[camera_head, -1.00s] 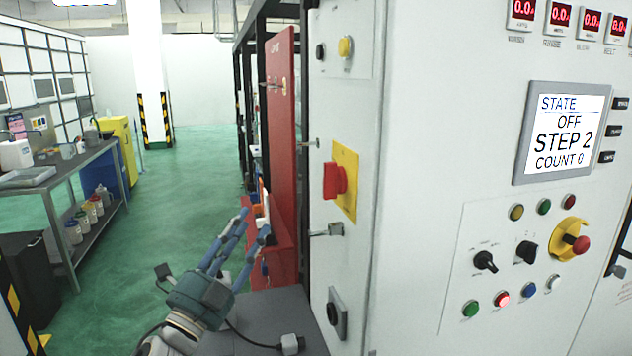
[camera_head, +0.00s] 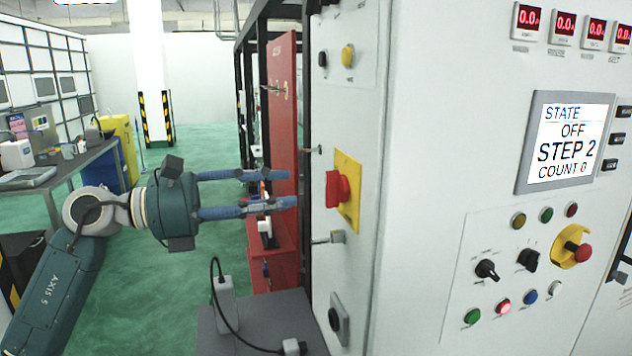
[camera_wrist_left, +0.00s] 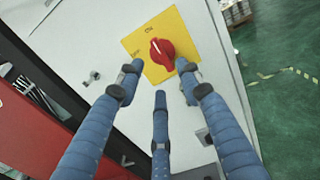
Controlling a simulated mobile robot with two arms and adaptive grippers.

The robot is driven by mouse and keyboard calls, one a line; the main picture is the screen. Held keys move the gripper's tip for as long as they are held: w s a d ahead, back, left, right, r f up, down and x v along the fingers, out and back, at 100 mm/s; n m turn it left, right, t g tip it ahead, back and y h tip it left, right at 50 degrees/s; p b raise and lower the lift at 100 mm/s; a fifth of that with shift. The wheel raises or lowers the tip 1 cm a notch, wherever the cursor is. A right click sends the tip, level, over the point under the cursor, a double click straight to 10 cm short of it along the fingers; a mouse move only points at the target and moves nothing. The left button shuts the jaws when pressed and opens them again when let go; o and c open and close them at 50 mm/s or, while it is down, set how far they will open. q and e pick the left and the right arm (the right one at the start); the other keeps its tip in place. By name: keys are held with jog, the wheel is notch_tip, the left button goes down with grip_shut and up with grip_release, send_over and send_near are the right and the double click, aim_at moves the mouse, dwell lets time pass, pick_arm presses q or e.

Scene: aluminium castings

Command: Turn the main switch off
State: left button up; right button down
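The main switch is a red rotary knob (camera_head: 337,189) on a yellow plate (camera_head: 349,205), on the narrow side of the white cabinet. In the left wrist view the red knob (camera_wrist_left: 162,51) sits on its yellow plate (camera_wrist_left: 177,29), beyond the fingertips. My left gripper (camera_head: 293,188) comes in from the left, level with the knob, with its blue fingers pointing at it. In the left wrist view the fingers (camera_wrist_left: 158,88) are spread and hold nothing; a gap to the knob seems to remain. My right gripper is in neither view.
The cabinet screen (camera_head: 566,141) reads STATE OFF, STEP 2, COUNT 0. A metal latch (camera_head: 328,239) sticks out below the switch. A red panel (camera_head: 284,110) stands left of the cabinet. A grey surface (camera_head: 262,325) lies below. Green floor is open at left.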

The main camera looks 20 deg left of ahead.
aim_at(335, 189)
pick_arm(q)
jog(key=p+x, duration=0.2)
jog(key=x, duration=0.5)
jog(key=shift+p, duration=0.3)
grip_shut()
